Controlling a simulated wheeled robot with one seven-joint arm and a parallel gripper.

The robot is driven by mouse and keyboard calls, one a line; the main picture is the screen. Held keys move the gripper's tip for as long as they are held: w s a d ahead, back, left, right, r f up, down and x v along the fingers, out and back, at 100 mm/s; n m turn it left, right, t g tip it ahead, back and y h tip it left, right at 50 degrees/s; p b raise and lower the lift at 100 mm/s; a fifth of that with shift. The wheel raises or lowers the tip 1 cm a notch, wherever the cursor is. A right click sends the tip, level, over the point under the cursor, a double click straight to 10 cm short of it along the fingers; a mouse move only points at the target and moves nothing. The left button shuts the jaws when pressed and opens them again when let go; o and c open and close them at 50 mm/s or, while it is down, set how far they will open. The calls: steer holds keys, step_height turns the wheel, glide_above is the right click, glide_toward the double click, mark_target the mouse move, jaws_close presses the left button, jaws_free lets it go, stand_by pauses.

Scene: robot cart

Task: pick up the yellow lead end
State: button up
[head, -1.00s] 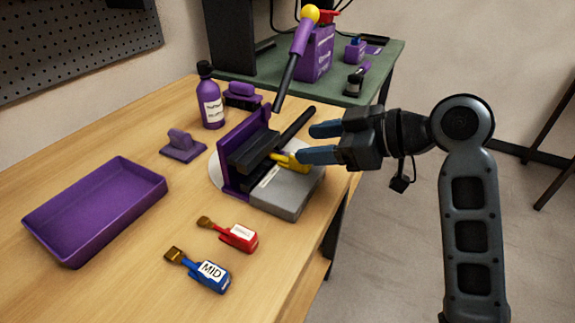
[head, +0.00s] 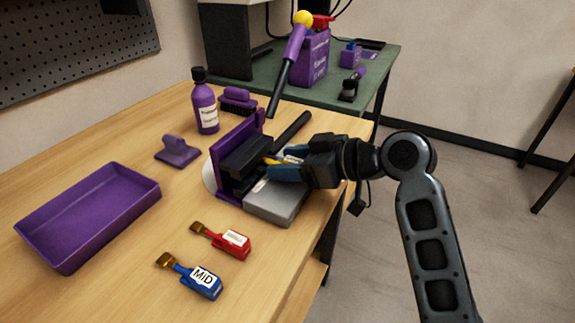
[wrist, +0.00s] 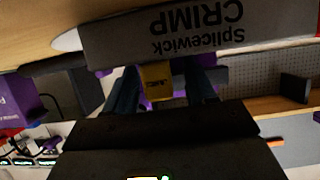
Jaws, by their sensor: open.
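The yellow lead end (head: 271,161) sits in the grey and black crimp press (head: 275,204) and is partly hidden by my fingers. The wrist view shows the press's "Splicewick CRIMP" face (wrist: 200,32) close by.
A red lead end (head: 233,243) and a blue "MID" lead end (head: 201,280) lie in front of the press. A purple tray (head: 88,215) is at left. A purple bottle (head: 205,110) stands behind. A black lever (head: 291,132) rises beside my gripper.

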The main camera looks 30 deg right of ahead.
steer(key=shift+c, duration=0.4)
jaws_close()
steer(key=shift+r, duration=0.1)
steer(key=shift+r, duration=0.15)
steer(key=s+d+b, duration=0.1)
steer(key=s+d, duration=0.9)
steer(key=s, duration=0.4)
steer(key=shift+s+d+b, duration=0.25)
steer(key=shift+b, duration=0.05)
steer(key=shift+s, duration=0.1)
